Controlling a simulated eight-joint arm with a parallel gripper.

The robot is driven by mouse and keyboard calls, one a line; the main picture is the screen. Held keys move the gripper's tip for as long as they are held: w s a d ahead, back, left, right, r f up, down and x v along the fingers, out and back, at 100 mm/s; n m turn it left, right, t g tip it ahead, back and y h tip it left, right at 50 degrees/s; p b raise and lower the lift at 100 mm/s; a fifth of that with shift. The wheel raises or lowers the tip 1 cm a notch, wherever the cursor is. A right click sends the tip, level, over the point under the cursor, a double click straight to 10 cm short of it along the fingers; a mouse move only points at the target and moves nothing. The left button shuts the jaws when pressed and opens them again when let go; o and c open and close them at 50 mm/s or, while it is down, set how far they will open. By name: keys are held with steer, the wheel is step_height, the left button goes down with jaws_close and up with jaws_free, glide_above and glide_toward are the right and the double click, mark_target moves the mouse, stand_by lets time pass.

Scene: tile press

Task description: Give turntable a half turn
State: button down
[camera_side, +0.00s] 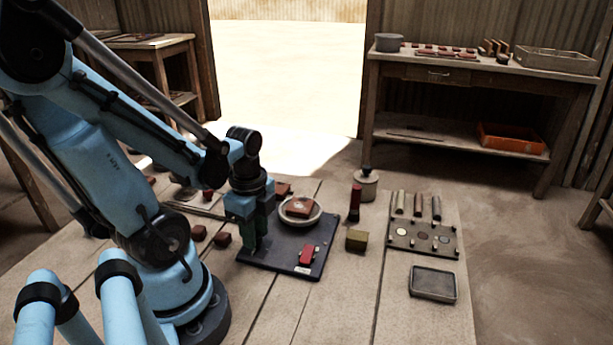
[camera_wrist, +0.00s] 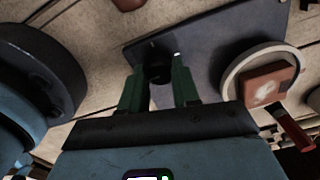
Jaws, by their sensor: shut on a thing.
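The turntable (camera_side: 287,219) is a pale round disc on the dark base plate (camera_side: 290,262), with a reddish-brown square tile (camera_side: 299,207) lying on it. In the wrist view the turntable (camera_wrist: 233,84) is at the right, and its tile (camera_wrist: 268,84) shows a pale mark on top. My gripper (camera_side: 256,247) is down over the left part of the plate, beside the turntable and apart from it. In the wrist view its green fingers (camera_wrist: 158,88) are shut on a small dark knob (camera_wrist: 158,72) on the plate. The knob is mostly hidden in the side view.
Brown blocks (camera_side: 222,239) lie left of the plate.

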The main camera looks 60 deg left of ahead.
steer(key=n, duration=0.3)
steer(key=shift+n, duration=0.4)
steer(key=n, duration=1.3)
steer(key=shift+n, duration=0.3)
steer(key=n, duration=1.7)
steer(key=shift+n, duration=0.3)
